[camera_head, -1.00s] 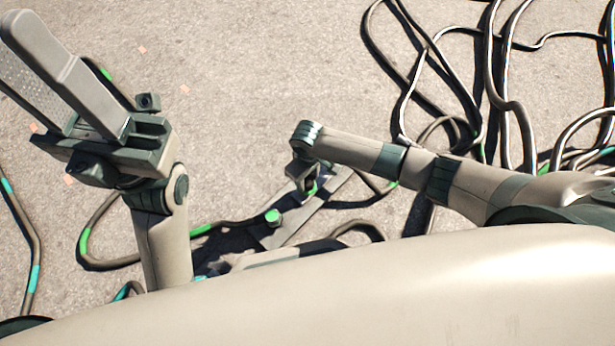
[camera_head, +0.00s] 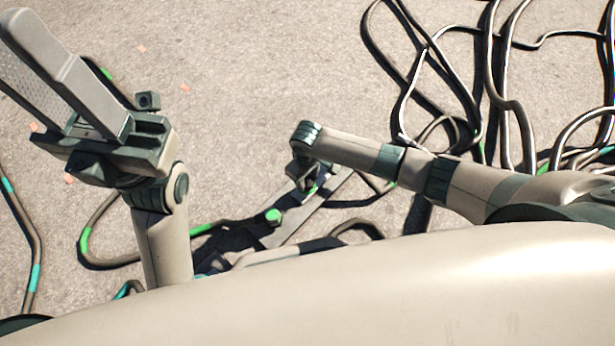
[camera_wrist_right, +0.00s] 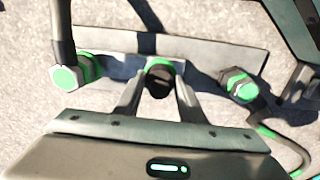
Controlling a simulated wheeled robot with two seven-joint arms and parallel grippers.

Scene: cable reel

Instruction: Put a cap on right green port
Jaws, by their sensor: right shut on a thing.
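In the right wrist view, my right gripper (camera_wrist_right: 158,98) is shut on a dark round cap (camera_wrist_right: 159,84). The cap sits in front of a green-ringed port (camera_wrist_right: 159,64) at the middle of a grey rail; I cannot tell whether it is seated. Another green port (camera_wrist_right: 240,86) with a pale green end is at the right. A green-faced fitting (camera_wrist_right: 68,78) is at the left. In the head view the right gripper (camera_head: 308,187) points down at the rail (camera_head: 290,227), its fingertips mostly hidden. My left gripper (camera_head: 45,70) is raised at the upper left, its finger gap unclear.
Tangled dark cables (camera_head: 470,100) cover the ground at the upper right. A cable with green bands (camera_head: 84,240) loops at the lower left. A green fitting (camera_head: 273,216) stands on the rail. The ground between the arms is mostly clear.

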